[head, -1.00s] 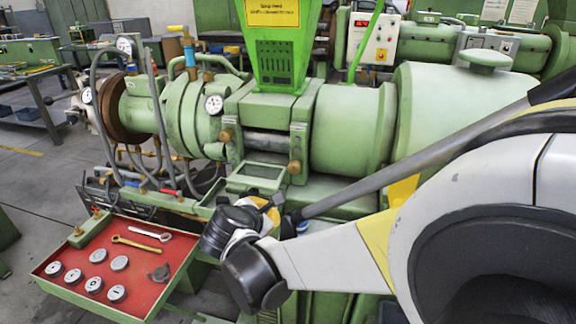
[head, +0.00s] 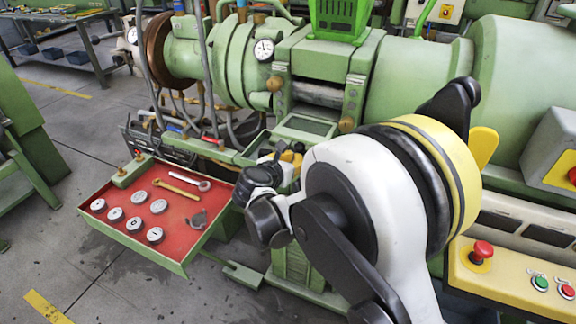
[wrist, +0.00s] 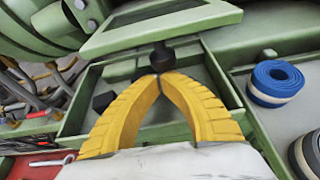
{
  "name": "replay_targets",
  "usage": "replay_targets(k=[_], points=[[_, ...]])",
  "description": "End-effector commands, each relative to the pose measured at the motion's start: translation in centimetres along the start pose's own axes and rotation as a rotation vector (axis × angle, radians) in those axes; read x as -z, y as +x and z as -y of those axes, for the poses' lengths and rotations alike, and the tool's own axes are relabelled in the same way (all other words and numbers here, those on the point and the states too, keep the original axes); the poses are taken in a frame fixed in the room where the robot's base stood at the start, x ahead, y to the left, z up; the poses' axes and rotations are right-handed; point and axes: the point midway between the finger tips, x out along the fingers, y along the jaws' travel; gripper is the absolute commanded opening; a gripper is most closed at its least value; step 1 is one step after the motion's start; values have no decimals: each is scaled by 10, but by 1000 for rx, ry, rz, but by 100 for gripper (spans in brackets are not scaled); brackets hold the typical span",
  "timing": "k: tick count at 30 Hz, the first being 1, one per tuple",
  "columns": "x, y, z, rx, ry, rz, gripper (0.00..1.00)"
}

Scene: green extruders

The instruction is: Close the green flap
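The green flap (wrist: 155,24) has a dark window and a black knob (wrist: 162,57) on its near edge. In the wrist view it stands raised over an open green compartment (wrist: 80,105) with dark items inside. In the head view the flap (head: 306,125) is on the machine's front, beyond my gripper (head: 290,156). My gripper's yellow fingers (wrist: 158,78) are bent inward with their tips together, right at the knob. I cannot tell whether they touch it. The fingers hide part of the compartment, and my arm hides much of the machine front in the head view.
A red-lined tray (head: 168,222) with gauges and wrenches is left of my gripper. A blue and white roll (wrist: 276,80) lies right of the compartment. A yellow control panel (head: 510,283) with buttons is at the right. Open floor lies at the left.

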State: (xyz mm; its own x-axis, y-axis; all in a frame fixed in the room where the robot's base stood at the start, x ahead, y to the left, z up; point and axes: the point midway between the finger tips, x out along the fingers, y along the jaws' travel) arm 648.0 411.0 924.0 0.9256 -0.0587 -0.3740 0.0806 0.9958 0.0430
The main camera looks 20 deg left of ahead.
Motion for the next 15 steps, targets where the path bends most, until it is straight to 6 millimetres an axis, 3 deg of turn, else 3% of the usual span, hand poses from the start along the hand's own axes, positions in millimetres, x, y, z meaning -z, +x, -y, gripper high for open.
replay_targets(k=[5,15], points=[[0,11,0,-1,0,0,0],[-1,12,0,-1,1,-1,0]])
